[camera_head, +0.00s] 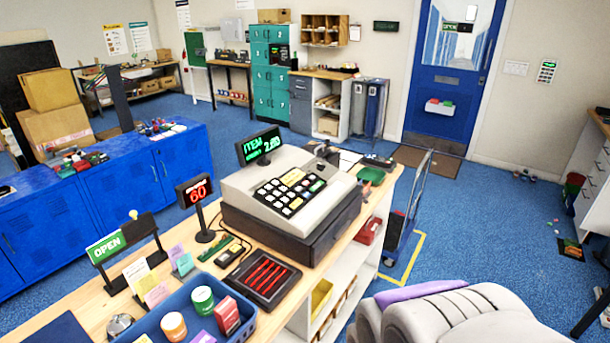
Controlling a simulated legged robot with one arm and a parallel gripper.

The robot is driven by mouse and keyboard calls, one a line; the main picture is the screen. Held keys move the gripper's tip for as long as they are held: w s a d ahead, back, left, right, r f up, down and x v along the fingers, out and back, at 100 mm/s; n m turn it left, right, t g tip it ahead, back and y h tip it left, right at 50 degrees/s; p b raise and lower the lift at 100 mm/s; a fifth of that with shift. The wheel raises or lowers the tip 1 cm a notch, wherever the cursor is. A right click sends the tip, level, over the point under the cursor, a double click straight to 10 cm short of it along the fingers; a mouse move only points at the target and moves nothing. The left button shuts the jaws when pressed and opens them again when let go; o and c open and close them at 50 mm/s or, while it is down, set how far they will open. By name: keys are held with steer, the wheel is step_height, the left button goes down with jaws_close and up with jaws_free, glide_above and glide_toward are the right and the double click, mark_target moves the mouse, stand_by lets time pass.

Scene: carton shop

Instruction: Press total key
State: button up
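A grey and white cash register (291,207) stands on the wooden counter, with a dark drawer section below. Its sloped black keypad (289,191) faces me, with several white keys, a yellow key (293,176) and a green key (317,186). The key labels are too small to read, so I cannot tell which is the total key. A raised display (259,145) shows "ITEM" and a green number, roughly 2.80. Nothing touches the keypad. White rounded parts of my arm show at the lower right. My gripper is not in view.
Left of the register stand a red "60" display (195,190), a black tray with red bars (263,277) and an OPEN sign (105,247). A blue tray (166,325) holds jars in front. A hand truck (408,205) stands right of the counter; open blue floor lies beyond.

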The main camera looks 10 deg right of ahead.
jaws_close()
stand_by(1.0)
